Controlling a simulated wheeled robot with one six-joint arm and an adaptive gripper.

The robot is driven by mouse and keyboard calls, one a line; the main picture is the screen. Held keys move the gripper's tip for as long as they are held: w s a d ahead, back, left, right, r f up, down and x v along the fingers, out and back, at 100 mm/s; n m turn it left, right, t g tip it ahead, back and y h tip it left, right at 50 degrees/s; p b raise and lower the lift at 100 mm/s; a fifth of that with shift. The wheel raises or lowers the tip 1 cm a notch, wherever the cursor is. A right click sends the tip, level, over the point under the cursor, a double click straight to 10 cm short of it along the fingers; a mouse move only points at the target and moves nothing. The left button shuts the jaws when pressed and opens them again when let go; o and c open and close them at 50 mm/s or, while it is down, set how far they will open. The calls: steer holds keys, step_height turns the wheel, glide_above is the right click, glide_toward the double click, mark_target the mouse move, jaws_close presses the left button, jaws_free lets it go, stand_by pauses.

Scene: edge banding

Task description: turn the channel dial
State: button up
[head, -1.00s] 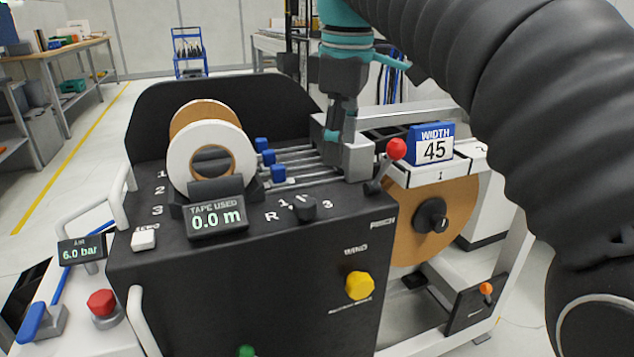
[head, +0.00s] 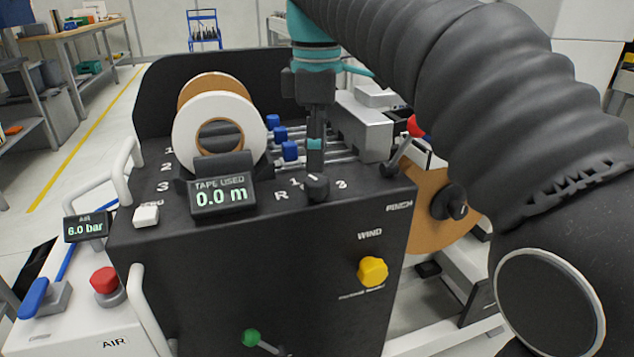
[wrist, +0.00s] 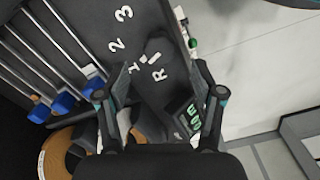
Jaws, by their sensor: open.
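The channel dial (head: 317,188) is a small black knob on the sloped top of the black machine. White marks R, 1 and 3 show around it; my gripper hides part of the scale. My gripper (head: 316,160) points down just behind and above the dial, its tips overlapping the dial's rear edge in the head view. I cannot tell whether they touch it. In the wrist view, my gripper (wrist: 166,82) has its two fingers spread apart with nothing held between them. The R and 1 marks show near the fingers there; the dial's pointer setting is unclear.
The tape-used display (head: 221,194) and white tape roll (head: 215,130) stand left of the dial. Blue blocks (head: 281,134) on rods sit behind it. A red-knobbed lever (head: 398,155) stands to the right. A yellow knob (head: 372,271) is on the front face.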

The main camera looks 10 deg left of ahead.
mark_target(317, 180)
steer(key=shift+f+b, duration=0.45)
steer(key=shift+f, duration=2.05)
steer(key=c, duration=1.2)
